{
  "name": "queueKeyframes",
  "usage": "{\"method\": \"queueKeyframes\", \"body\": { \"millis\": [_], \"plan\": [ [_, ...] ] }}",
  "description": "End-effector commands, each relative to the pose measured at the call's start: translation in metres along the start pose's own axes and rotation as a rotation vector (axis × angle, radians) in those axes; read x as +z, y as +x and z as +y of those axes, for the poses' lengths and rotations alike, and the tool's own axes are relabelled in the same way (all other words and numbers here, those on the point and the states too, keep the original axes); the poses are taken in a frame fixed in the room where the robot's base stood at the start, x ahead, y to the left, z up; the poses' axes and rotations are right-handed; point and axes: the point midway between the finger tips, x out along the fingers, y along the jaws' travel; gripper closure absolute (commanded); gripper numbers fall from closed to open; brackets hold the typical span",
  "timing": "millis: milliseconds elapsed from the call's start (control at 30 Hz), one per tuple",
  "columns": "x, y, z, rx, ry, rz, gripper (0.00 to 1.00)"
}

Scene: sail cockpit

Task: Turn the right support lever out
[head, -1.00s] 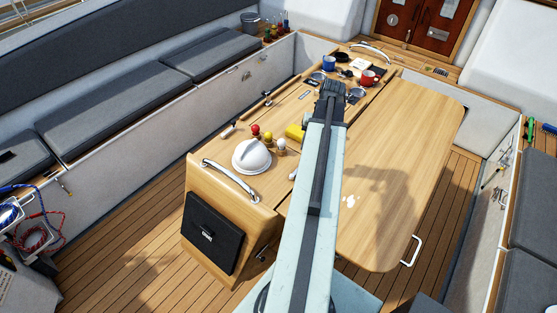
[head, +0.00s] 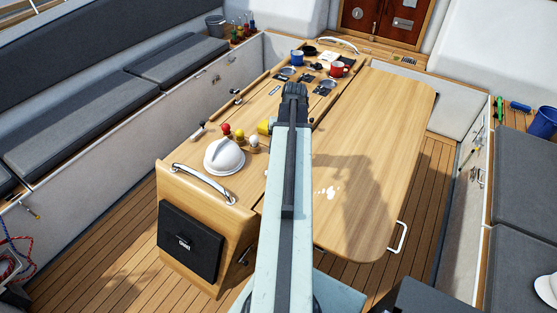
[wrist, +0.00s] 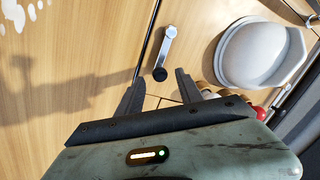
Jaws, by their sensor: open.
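In the wrist view a silver lever with a round black knob (wrist: 166,48) lies on the wooden table top, close beside the dark seam. Its knob end points toward my gripper (wrist: 160,77), whose two black fingers are open and empty, apart from it. In the head view my arm hides most of this lever, and my gripper cannot be made out. A small dark metal fitting (head: 244,256) sits on the table's near end, below the top. I cannot tell from its shape which of these is the right support lever.
A white dome (head: 224,155) stands left of my arm, with small coloured-topped pieces and a grab rail (head: 203,184) near it. Mugs and other items crowd the far end. The right table leaf (head: 375,130) is mostly bare. Cushioned benches (head: 525,170) flank the table.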

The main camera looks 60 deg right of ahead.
Motion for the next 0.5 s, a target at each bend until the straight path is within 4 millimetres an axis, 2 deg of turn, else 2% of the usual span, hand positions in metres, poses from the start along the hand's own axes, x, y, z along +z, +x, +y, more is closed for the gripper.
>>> {"method": "queueKeyframes", "body": {
  "millis": [33, 100, 400, 500],
  "plan": [
    [0.0, 0.0167, 0.0016, 0.0, 0.0, 0.0, 0.57],
    [0.0, 0.0224, 0.0012, 0.0, -0.001, 0.0, 0.57],
    [-0.0001, 0.0213, 0.0003, 0.0, 0.0, 0.0, 0.57],
    [-0.0001, 0.0213, 0.0005, 0.0, 0.0, 0.0, 0.84]
  ]
}}
